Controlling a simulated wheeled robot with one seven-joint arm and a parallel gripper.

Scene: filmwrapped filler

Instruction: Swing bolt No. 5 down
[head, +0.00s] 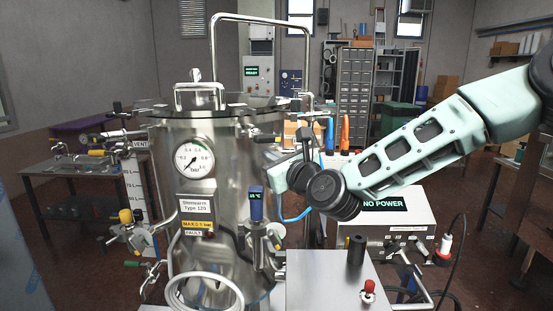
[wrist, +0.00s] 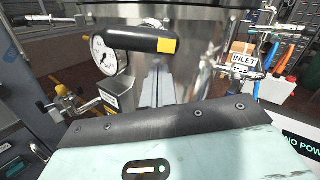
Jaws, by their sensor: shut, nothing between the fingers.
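The steel vessel (head: 230,200) stands at centre with a flat lid (head: 215,110) on top. No bolt numbers are readable, so I cannot tell which is No. 5. In the wrist view a black handle with a yellow end (wrist: 128,39) lies across the vessel, just beyond my gripper (wrist: 158,82). The fingers are together and empty, pointing at the vessel wall. In the head view my gripper is at the vessel's right side, its fingertips hard to make out.
A steel box (head: 325,280) and a white "NO POWER" unit (head: 390,215) stand to the right. Pipes and valves (head: 130,217) project at the left.

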